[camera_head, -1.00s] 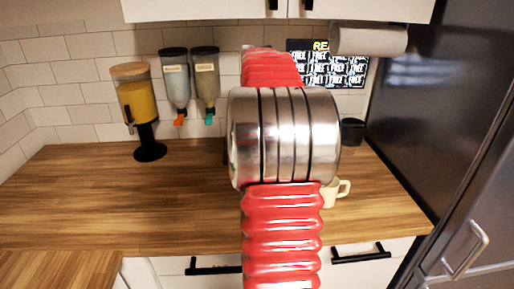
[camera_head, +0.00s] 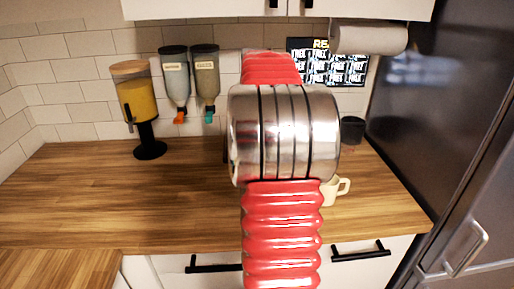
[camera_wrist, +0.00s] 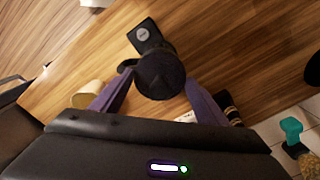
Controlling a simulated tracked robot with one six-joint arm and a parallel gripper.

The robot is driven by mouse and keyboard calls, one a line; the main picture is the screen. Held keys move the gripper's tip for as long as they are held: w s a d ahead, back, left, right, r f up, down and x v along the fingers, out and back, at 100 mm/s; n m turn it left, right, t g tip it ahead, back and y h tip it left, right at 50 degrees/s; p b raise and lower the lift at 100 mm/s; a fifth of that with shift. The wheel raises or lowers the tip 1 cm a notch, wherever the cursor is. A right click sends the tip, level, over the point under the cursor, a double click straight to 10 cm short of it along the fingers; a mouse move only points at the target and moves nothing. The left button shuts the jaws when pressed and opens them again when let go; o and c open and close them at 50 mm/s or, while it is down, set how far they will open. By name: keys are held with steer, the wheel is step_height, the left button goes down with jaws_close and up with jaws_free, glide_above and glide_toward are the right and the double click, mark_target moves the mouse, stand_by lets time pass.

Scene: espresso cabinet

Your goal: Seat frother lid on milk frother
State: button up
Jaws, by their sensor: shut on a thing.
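In the wrist view, my gripper (camera_wrist: 158,85) has its two purple fingers closed against a dark round lid (camera_wrist: 160,74). The milk frother seems to be the black body below it, with a handle at the left (camera_wrist: 126,66) and a base with a grey disc (camera_wrist: 144,36) on the wooden counter. The lid is over the frother and hides most of it. I cannot tell whether they touch or are apart. In the head view, my red and silver arm hides the gripper, lid and frother.
A cream mug (camera_head: 335,191) stands to the right of my arm. A black cup (camera_head: 352,130) is behind it. A juice dispenser (camera_head: 137,105) and two wall dispensers (camera_head: 190,80) are at the left. The left counter (camera_head: 90,200) is clear. A dark fridge (camera_head: 435,110) borders the right.

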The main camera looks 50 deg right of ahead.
steer(key=shift+f, duration=0.25)
steer(key=o, duration=1.1)
step_height(320, 180, up, 14)
steer(key=shift+f, duration=0.1)
stand_by(1.0)
